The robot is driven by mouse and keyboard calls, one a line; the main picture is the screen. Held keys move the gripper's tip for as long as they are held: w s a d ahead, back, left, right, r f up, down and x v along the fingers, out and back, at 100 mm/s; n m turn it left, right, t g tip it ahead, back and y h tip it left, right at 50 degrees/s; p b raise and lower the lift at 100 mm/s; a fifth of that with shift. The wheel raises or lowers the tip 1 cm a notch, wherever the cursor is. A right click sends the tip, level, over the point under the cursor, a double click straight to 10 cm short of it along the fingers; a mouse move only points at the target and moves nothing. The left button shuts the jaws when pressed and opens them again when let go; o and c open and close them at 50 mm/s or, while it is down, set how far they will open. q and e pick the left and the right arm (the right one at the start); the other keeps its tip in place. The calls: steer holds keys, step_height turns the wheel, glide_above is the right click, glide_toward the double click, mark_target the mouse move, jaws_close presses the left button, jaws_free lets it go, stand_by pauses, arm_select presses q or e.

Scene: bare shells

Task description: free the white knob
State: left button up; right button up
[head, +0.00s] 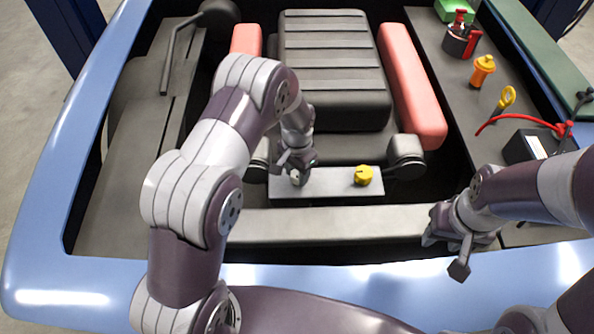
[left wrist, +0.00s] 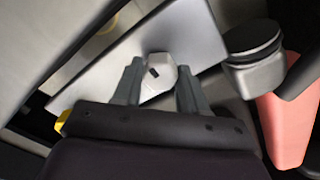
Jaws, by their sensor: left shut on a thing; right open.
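The white knob (left wrist: 160,70) sits on a grey panel (head: 330,186) in the engine bay, with a dark mark on its face. My left gripper (head: 296,170) reaches down to the panel's left part and is shut on the white knob. In the left wrist view the knob is between the two fingers (left wrist: 157,88). In the head view the gripper hides most of it. My right gripper (head: 450,250) is open and empty over the front edge at the right, away from the panel.
A yellow knob (head: 363,175) is on the panel's right part. Round dark-topped posts flank the panel, one at its right (head: 405,153). A ribbed black block (head: 335,70) and red bars (head: 412,85) lie behind. Orange bottle (head: 482,70) and yellow-handled tool (head: 506,98) stand right.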

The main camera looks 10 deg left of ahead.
mark_target(297, 173)
arm_select(q)
steer(key=shift+w+r, duration=0.25)
steer(key=shift+w, duration=0.05)
steer(key=o, duration=0.8)
steer(key=shift+c, duration=0.2)
steer(key=o, duration=0.3)
steer(key=shift+s+f, duration=0.1)
steer(key=shift+s, duration=0.05)
step_height(297, 173, up, 13)
steer(key=b, duration=0.2)
steer(key=shift+f, duration=0.15)
